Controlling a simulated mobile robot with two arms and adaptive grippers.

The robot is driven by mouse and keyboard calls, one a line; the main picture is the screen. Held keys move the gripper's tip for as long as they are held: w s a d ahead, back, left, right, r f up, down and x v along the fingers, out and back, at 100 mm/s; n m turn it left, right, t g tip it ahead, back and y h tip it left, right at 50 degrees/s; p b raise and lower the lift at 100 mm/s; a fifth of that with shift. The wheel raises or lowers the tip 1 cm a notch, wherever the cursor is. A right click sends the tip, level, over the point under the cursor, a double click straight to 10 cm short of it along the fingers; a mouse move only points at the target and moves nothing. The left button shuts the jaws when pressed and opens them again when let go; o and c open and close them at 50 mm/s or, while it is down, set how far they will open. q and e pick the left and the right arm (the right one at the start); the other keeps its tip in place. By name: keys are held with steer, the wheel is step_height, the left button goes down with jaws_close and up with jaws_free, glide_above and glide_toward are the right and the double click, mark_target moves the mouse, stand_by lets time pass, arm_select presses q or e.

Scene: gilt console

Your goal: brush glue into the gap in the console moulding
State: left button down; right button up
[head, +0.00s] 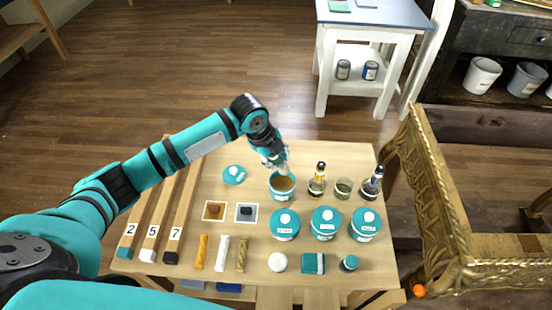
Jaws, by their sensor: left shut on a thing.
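The gilt console (432,190) stands at the right with carved, gold moulding. A brown patch shows on its front rail (530,242); I cannot tell whether this is the gap. An open teal pot (283,195) with brown contents, perhaps the glue, stands on the wooden bench. My left gripper (280,166) is at the far rim of this pot, pointing down. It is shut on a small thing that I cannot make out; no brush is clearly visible. My right gripper is out of view.
On the bench (330,155) are a loose teal lid (234,175), several lidded pots (325,223), bottles (317,183), numbered bars (172,232), coloured sticks (222,253) and two small trays (246,212). An orange ball (419,290) is beside the console. A white side table (364,55) stands behind.

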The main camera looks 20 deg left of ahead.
arm_select(q)
steer(key=shift+w+a+f+m+h, duration=0.3)
steer(key=shift+w+a+f+m, duration=0.1)
steer(key=shift+m, duration=0.3)
steer(key=shift+f, duration=0.25)
steer(key=shift+a+f+b, duration=0.1)
steer(key=shift+f+b, duration=2.75)
steer(key=shift+b, duration=0.25)
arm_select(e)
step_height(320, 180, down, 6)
arm_select(q)
steer(key=shift+f, duration=0.55)
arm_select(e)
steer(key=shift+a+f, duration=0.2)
arm_select(q)
steer(key=shift+f, duration=0.1)
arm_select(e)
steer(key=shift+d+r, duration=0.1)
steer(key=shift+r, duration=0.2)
arm_select(q)
step_height(320, 180, up, 7)
steer(key=p, duration=0.7)
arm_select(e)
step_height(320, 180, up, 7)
